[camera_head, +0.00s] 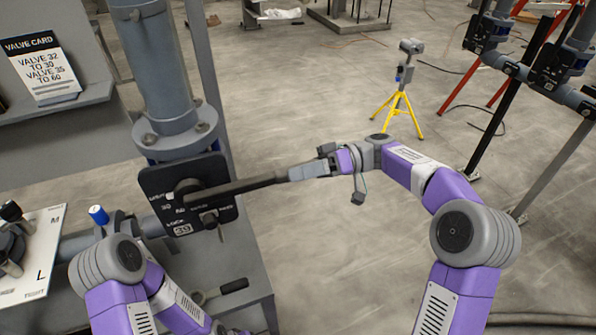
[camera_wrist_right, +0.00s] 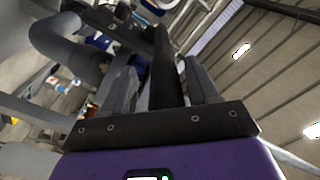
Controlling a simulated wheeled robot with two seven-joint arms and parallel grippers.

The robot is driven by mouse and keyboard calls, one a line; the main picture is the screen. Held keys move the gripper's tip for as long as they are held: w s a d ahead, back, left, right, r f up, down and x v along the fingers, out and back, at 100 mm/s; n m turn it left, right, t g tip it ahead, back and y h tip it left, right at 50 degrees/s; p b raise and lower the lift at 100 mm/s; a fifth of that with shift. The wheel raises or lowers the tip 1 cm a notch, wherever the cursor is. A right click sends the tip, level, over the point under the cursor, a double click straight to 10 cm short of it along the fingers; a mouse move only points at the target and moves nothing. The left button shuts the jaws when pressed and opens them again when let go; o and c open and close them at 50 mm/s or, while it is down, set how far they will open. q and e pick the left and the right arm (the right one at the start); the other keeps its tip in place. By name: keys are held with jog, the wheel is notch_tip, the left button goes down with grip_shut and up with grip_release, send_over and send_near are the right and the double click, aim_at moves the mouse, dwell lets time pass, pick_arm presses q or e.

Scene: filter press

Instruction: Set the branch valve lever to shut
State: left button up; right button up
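A long dark valve lever (camera_head: 240,186) runs from a black dial plate (camera_head: 155,181) on the grey pipe (camera_head: 165,70) out to the right. The plate has small white marks and a number tag that looks like 39; most marks are too small to read. My right gripper (camera_head: 305,172) is at the lever's far end. In the right wrist view the dark lever (camera_wrist_right: 166,75) lies between the two fingers of my right gripper (camera_wrist_right: 163,85), close to the right finger. Whether the fingers press on it is unclear.
A valve card (camera_head: 42,66) stands on a grey shelf at upper left. A white panel (camera_head: 38,250) with black knobs and a blue-capped fitting (camera_head: 98,214) are at left. A black-handled lever (camera_head: 233,286) is low on the grey cabinet. Open floor lies beyond my right arm.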

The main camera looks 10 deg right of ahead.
jog(key=shift+r, duration=0.1)
jog(key=p+v, duration=0.1)
jog(key=v, duration=0.6)
jog(key=shift+d, duration=0.35)
